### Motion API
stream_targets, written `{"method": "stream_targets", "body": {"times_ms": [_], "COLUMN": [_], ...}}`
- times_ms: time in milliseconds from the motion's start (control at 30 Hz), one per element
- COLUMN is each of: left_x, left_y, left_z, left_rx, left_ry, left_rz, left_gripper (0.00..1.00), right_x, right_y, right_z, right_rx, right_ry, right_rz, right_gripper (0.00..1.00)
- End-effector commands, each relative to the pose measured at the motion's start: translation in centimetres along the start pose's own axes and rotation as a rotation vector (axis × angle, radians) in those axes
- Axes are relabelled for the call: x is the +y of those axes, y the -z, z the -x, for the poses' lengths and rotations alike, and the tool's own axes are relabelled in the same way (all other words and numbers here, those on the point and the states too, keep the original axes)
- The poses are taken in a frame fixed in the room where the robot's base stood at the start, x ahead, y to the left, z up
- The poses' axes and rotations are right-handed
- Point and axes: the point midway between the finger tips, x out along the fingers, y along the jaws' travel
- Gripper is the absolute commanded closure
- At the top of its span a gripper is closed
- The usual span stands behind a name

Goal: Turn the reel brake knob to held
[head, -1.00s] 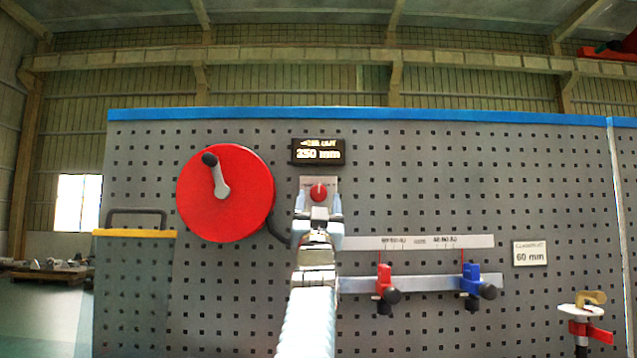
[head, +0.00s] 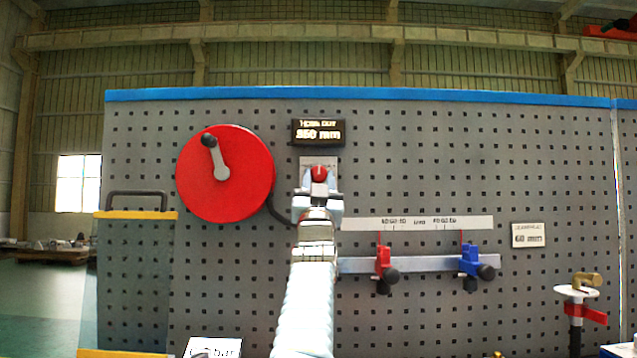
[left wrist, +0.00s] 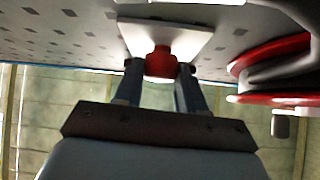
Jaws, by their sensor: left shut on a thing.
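The red brake knob (head: 319,174) sits on a small pale plate (head: 306,162) on the pegboard, right of the red reel (head: 240,190). My left gripper (head: 319,188) is at the knob, shut on it. In the left wrist view the knob (left wrist: 160,62) is between the two fingers of my left gripper (left wrist: 160,72), in front of its plate (left wrist: 190,38). The knob's pointer and the plate's markings are too small or hidden to read. My right gripper is not in view.
A scale strip (head: 418,223) and a rail with red (head: 383,262) and blue (head: 469,260) clamps lie to the lower right. A valve with a red handle (head: 586,314) stands far right.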

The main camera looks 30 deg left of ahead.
Motion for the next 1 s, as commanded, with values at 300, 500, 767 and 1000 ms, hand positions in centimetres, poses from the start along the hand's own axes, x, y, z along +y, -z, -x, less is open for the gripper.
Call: {"method": "stream_targets", "body": {"times_ms": [300,500,767,1000], "left_x": [-0.5,-0.9,-1.1,-1.1], "left_y": [0.0,0.3,0.3,0.2], "left_z": [0.1,-0.2,-0.3,-0.3], "left_rx": [0.006,0.009,0.015,0.019], "left_ry": [-0.087,-0.2,-0.329,-0.419], "left_rz": [-0.089,-0.2,-0.335,-0.426], "left_gripper": [0.91,0.91,0.91,0.91], "right_x": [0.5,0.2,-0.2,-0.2], "right_y": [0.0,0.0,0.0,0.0], "right_z": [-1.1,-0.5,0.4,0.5], "right_rx": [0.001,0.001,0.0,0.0], "right_ry": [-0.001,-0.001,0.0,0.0], "right_rz": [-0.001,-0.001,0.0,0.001], "right_gripper": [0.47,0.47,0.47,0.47]}}
